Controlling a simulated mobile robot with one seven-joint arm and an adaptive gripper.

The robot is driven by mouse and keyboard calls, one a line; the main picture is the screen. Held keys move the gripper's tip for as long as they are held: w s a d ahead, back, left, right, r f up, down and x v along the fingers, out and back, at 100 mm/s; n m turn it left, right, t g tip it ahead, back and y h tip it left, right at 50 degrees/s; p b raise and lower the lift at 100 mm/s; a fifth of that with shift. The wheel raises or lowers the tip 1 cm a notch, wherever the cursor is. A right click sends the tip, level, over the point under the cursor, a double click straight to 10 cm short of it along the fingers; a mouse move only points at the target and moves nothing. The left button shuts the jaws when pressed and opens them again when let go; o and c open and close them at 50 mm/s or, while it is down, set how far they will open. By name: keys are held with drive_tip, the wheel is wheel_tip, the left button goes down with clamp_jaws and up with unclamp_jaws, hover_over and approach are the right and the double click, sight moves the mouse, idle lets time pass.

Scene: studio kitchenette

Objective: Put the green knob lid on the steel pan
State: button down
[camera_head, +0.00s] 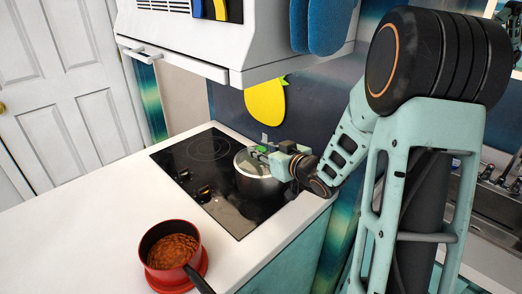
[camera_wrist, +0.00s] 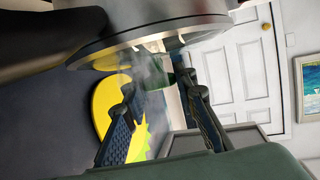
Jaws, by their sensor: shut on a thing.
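The steel pan (camera_head: 258,186) stands on the right side of the black cooktop. The glass lid with a green knob (camera_head: 261,149) is over the pan's mouth, roughly level. Whether its rim touches the pan all round cannot be told. My gripper (camera_head: 271,152) reaches in from the right at knob height and is shut on the lid's knob. In the wrist view, the fingers of my gripper (camera_wrist: 160,88) come up from below toward the green knob (camera_wrist: 182,66), with a steel-rimmed round edge above them. The knob is partly hidden by the fingers.
A red pot (camera_head: 171,250) with brown food sits on the white counter (camera_head: 100,215) at the front, its dark handle pointing front right. The range hood (camera_head: 200,45) hangs above the cooktop (camera_head: 190,165). A yellow fruit-shaped piece (camera_head: 266,101) is on the back wall.

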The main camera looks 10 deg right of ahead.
drive_tip(key=c, duration=1.5)
unclamp_jaws()
drive_tip(key=shift+s+f, duration=0.1)
